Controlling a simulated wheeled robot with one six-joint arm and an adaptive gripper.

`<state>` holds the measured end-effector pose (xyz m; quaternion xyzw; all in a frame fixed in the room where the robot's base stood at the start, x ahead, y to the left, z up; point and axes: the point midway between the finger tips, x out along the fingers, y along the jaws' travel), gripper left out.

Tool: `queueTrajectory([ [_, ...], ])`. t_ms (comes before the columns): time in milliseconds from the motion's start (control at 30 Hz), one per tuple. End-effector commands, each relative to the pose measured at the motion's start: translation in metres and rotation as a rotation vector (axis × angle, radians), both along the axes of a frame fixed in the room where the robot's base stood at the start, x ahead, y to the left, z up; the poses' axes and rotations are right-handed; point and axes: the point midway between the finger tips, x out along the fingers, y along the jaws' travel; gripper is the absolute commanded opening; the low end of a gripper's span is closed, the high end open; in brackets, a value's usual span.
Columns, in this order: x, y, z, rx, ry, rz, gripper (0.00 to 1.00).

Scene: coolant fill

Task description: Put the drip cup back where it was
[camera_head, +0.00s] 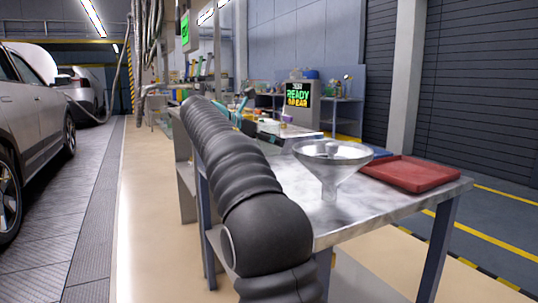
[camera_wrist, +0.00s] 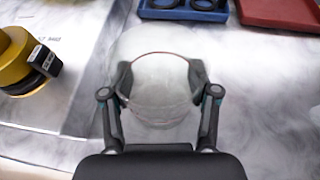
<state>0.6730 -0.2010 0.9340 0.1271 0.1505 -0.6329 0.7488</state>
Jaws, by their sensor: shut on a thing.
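The drip cup (camera_wrist: 160,60) is a clear, see-through cup with a thin red line around it, seen from above in the wrist view. My gripper (camera_wrist: 160,84) is shut on it, with one finger pressed to each side. The cup is over the pale marbled worktop, which shows through it. I cannot tell whether its base touches the surface. In the head view my dark arm covers much of the bench, and I cannot make out the cup there.
A clear funnel (camera_head: 331,165) stands on the bench near a red tray (camera_head: 410,173). The red tray (camera_wrist: 284,14) and a blue tray (camera_wrist: 185,14) with black rings lie beyond the cup. A yellow-and-black round part (camera_wrist: 17,62) is at left. A screen (camera_head: 298,94) stands farther back.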

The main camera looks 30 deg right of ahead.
Motion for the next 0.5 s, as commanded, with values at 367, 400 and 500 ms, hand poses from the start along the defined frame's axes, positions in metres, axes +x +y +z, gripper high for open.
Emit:
queueTrajectory([
  [367,0.000,0.000,-0.041,0.000,0.001,0.001,0.18],
  [400,0.000,0.001,-0.041,-0.001,0.000,0.001,0.18],
  [500,0.000,0.001,-0.039,0.000,0.000,0.001,0.18],
])
